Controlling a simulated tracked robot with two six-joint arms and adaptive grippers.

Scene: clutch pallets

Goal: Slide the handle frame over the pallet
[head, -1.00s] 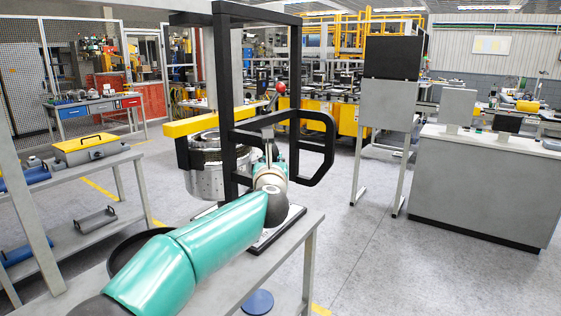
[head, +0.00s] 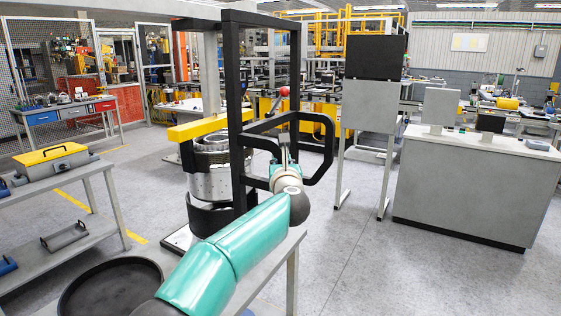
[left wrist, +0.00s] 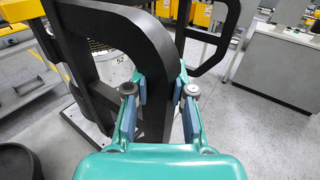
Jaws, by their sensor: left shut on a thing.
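The handle frame (head: 236,110) is a tall black frame with a looped side handle and a yellow bar (head: 210,125). My left gripper (head: 284,155) is shut on a black bar of it. In the left wrist view my gripper fingers (left wrist: 159,88) press from both sides on the black bar (left wrist: 150,55). The pallet's silver drum (head: 208,178) stands behind the frame's post, with a dark ring below it and a base plate (head: 177,240) at the lower left. The frame hides part of the drum; I cannot tell whether they touch. My right gripper is out of view.
A grey bench (head: 282,262) with a round black tray (head: 108,290) is close in front. A shelf holding a yellow-topped box (head: 52,155) stands at left. A panel stand (head: 370,105) and a grey counter (head: 470,190) are at right, with open floor between.

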